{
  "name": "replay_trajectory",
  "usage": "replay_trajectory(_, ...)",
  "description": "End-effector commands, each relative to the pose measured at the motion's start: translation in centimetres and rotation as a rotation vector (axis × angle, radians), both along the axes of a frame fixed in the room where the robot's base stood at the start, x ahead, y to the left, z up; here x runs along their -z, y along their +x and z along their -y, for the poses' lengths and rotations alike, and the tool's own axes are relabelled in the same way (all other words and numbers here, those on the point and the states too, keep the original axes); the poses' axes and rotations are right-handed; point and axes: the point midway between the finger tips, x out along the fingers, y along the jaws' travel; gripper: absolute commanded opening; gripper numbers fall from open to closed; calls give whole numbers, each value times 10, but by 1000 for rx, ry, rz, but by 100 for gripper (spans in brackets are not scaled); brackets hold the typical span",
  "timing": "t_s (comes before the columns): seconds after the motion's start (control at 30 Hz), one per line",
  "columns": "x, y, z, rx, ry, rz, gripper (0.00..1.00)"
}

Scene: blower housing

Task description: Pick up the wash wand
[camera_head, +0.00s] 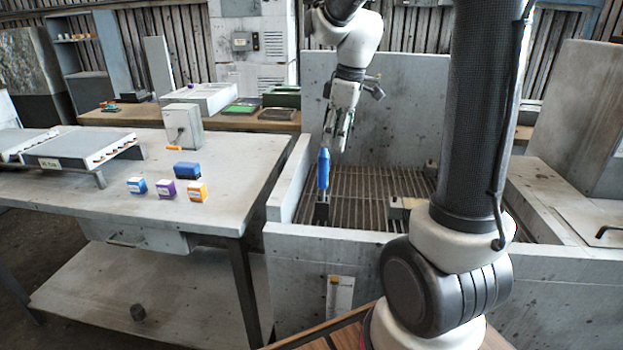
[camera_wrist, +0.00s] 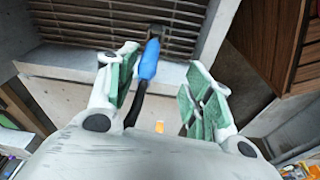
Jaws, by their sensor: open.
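The wash wand (camera_head: 324,169) has a blue grip and a dark lower end. It looks roughly upright by the front left wall of the wash basin in the head view. My gripper (camera_head: 340,138) is just above it and to its right, pointing down. In the wrist view the blue grip (camera_wrist: 149,60) shows between the open fingers of my gripper (camera_wrist: 162,78), closer to the left finger. A black length runs from it towards the gripper. I cannot tell whether a finger touches it. Nothing is held.
The basin's pale front wall (camera_head: 350,243) and slatted grate (camera_head: 375,183) lie around the wand. A small block (camera_head: 404,207) stands at the basin's front. A grey workbench (camera_head: 95,200) with small coloured boxes (camera_head: 166,187) is to the left.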

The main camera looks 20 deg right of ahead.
Motion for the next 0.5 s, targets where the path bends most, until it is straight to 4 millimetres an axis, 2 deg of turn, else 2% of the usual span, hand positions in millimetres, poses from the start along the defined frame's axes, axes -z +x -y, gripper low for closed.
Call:
replay_trajectory(0.1, 15, 21, 2, -79, 3, -16, 51)
replay_trajectory(0.2, 22, 29, 2, -118, 5, -21, 51)
replay_trajectory(0.5, 54, 34, -2, -134, 6, -24, 51)
